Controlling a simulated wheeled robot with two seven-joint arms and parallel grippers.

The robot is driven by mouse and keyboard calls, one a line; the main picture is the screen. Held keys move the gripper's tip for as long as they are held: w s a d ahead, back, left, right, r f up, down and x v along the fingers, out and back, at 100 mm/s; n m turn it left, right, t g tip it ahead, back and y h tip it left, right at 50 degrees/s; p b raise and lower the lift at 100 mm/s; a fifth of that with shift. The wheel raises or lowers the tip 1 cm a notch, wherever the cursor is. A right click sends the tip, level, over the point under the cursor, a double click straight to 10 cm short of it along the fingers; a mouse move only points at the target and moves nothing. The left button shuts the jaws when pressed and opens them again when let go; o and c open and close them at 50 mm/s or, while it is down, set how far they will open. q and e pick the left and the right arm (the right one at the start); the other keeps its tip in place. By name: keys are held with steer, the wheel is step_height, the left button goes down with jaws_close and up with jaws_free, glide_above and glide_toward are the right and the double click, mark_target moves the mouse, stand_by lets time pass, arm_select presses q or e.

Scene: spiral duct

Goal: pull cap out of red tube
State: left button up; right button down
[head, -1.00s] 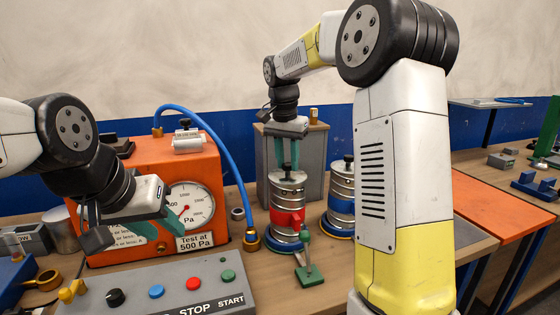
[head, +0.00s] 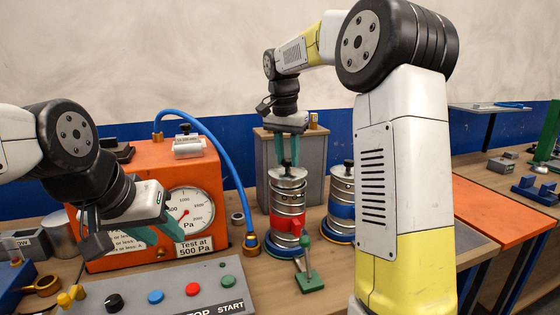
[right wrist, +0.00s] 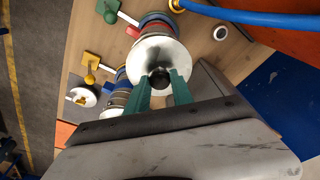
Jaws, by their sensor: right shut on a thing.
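The red tube (head: 284,222) stands upright on the bench, a metal cylinder with a red band. Its cap is a round metal disc (right wrist: 158,48) with a black knob, at the top of the tube in the head view (head: 288,174). My right gripper (head: 288,157) comes down from above and is shut on the cap's knob; the right wrist view shows both green fingers (right wrist: 161,82) on either side of it. The cap's lower edge is hard to separate from the tube. My left gripper (head: 150,232) hangs in front of the orange gauge box, fingers apart and empty.
A blue-banded tube (head: 341,208) stands close to the right. The orange gauge box (head: 150,160), blue hose (head: 228,165) and button panel (head: 172,290) lie left. A grey box (head: 310,160) stands behind.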

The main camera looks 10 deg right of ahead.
mark_target(289, 159)
steer(key=shift+r, duration=1.95)
